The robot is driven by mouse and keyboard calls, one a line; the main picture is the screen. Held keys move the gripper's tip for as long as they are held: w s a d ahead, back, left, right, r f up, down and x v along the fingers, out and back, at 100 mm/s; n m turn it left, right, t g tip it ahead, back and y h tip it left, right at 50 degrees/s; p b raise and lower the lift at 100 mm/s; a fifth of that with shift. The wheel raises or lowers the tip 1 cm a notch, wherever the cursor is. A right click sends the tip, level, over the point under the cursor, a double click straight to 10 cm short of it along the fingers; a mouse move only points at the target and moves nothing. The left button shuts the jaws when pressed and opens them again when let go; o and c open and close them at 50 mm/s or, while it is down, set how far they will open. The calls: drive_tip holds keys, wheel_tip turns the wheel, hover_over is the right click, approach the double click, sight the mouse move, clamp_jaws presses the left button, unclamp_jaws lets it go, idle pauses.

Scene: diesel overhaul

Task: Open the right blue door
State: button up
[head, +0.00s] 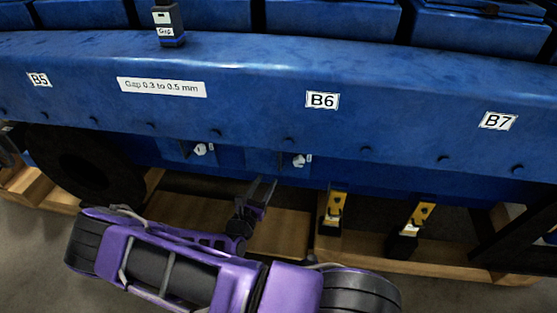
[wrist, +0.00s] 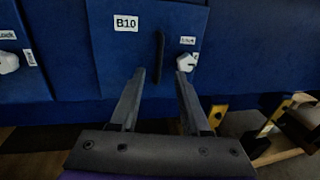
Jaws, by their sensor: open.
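The right blue door (head: 262,158) is a flat panel low on the blue engine side, mostly in shadow in the head view. In the wrist view the door (wrist: 120,65) carries a B10 label, a dark upright bar handle (wrist: 159,57) and a white knob (wrist: 187,62) at its right edge. The knob also shows in the head view (head: 298,160). My gripper (head: 265,182) is open and empty, just below and in front of the door. In the wrist view its fingertips (wrist: 161,75) point at the door, either side of the handle's lower end; contact cannot be told.
Another white knob (head: 200,149) marks the left door. A dark round opening (head: 80,165) is further left. A blue ledge (head: 250,100) overhangs the doors.

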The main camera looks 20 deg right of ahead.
sight(279, 158)
drive_tip(key=b+x, duration=0.1)
drive_tip(key=x, duration=1)
drive_tip(key=shift+w+d, duration=0.15)
drive_tip(key=shift+d, duration=0.05)
clamp_jaws()
idle(0.9)
